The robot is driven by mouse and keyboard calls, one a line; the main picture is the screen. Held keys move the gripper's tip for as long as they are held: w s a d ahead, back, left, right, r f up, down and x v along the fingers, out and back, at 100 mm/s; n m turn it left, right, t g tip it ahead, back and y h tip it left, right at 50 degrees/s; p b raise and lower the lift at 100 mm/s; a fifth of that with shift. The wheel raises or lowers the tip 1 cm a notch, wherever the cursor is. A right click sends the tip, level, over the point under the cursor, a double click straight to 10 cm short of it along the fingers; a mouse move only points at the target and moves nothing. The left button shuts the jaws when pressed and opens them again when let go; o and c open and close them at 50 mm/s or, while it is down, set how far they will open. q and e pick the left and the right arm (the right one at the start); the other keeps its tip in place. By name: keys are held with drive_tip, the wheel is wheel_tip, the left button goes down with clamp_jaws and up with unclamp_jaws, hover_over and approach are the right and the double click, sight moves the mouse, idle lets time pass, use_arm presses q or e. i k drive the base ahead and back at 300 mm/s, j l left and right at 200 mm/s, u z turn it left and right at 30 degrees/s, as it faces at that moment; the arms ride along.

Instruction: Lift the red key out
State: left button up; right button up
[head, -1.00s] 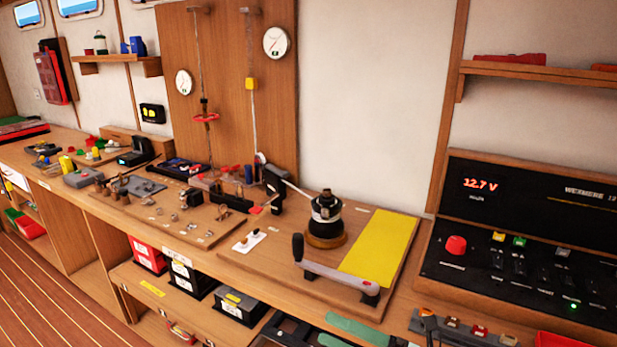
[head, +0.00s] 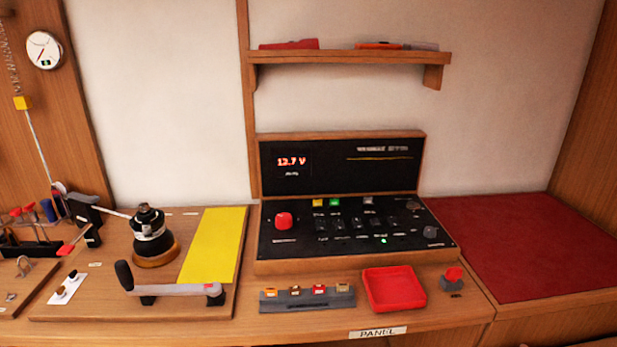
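Two red pieces could be the red key, and I cannot tell which it is. One is a red knob (head: 283,221) standing on the left part of the black switch panel (head: 345,249). The other is a small red piece (head: 453,273) seated in a grey block (head: 452,285) on the bench, right of the red tray. Neither of my grippers is in the head view, and nothing is touching either red piece.
A red tray (head: 393,307) and a grey rack (head: 285,302) with small coloured tabs sit in front of the panel. A winch (head: 150,232) and its long handle (head: 172,290) are at left. A shelf (head: 350,58) hangs above. The red cushion (head: 540,245) at right is clear.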

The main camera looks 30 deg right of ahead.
sight(452, 275)
drive_tip(key=k+j+z, duration=0.15)
drive_tip(key=z, duration=1.8)
